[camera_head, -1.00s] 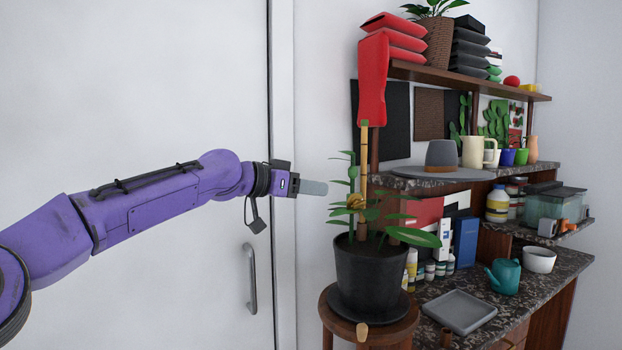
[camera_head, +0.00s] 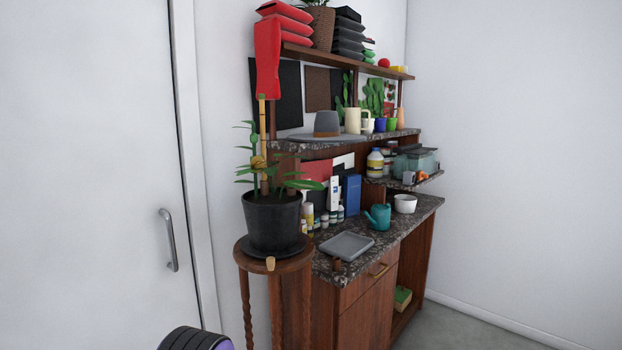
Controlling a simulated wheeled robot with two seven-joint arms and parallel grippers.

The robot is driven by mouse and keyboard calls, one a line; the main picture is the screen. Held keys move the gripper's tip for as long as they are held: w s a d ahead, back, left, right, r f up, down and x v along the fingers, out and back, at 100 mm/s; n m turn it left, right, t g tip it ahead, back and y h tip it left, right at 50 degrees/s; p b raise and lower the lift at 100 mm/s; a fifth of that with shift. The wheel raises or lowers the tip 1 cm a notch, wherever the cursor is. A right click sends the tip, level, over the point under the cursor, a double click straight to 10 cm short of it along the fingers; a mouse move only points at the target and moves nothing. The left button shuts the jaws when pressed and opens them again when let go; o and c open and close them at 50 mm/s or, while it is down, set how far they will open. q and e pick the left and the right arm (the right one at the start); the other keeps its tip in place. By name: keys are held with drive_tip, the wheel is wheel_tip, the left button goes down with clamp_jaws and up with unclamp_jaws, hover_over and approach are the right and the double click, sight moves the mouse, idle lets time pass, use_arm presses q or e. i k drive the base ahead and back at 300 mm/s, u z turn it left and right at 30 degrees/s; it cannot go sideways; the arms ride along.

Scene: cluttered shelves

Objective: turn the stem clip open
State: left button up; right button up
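A potted plant in a black pot (camera_head: 272,222) stands on a round wooden stool (camera_head: 255,258) left of the shelves. A bamboo stake (camera_head: 262,120) rises from the pot among the green leaves. A small yellow-orange piece, which looks like the stem clip (camera_head: 258,162), sits around or against the stake and stem at mid-height. It is too small to tell whether it is open or shut. Only a dark and purple part of my own arm shows at the bottom edge. Neither gripper is in view, and nothing touches the plant.
Right of the plant, a stone-topped cabinet holds a grey tray (camera_head: 346,245), a teal watering can (camera_head: 378,217), a white bowl (camera_head: 405,204) and several bottles. A red sack (camera_head: 267,65) hangs above the stake. A door with a handle (camera_head: 168,240) is at left. Floor shows at right.

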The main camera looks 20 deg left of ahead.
sight(258, 163)
drive_tip(key=z, duration=0.6)
drive_tip(key=i, duration=2.8)
drive_tip(key=u, duration=3.4)
